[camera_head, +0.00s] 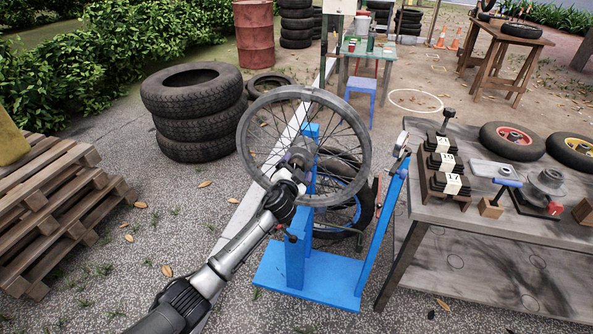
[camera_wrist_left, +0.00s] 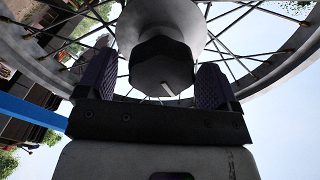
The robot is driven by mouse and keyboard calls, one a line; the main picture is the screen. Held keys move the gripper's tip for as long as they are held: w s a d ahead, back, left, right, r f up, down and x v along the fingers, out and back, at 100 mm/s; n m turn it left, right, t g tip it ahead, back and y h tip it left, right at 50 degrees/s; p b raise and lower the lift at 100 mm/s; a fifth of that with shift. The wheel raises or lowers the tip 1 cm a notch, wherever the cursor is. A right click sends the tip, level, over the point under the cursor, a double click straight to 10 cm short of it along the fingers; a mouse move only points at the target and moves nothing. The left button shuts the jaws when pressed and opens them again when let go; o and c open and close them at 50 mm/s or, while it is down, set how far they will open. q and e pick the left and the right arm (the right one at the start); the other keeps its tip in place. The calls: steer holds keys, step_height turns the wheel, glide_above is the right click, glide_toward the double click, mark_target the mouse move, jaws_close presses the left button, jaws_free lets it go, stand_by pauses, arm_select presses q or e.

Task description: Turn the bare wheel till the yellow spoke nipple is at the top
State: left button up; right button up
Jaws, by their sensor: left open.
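The bare wheel (camera_head: 307,92), a grey rim with thin spokes and no tyre, is mounted upright on a blue stand (camera_head: 315,278) in the head view. I cannot make out the yellow spoke nipple in either view. My left gripper (camera_head: 294,166) is at the hub on the near side of the wheel. In the left wrist view its two dark fingers (camera_wrist_left: 157,88) are apart, one on each side below the dark hex end of the hub (camera_wrist_left: 160,62). I cannot tell whether they touch it. My right gripper is not in view.
A grey workbench (camera_head: 460,222) with clamps and tyred wheels stands close on the right. A second blue post (camera_head: 382,220) rises between it and the wheel. Stacked tyres (camera_head: 197,130) stand behind left, wooden pallets (camera_head: 60,210) at far left.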

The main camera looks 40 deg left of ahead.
arm_select(q)
steer(key=shift+w+a, duration=0.2)
steer(key=shift+w, duration=0.15)
steer(key=shift+c, duration=0.2)
steer(key=c, duration=1.2)
steer(key=shift+c, duration=0.2)
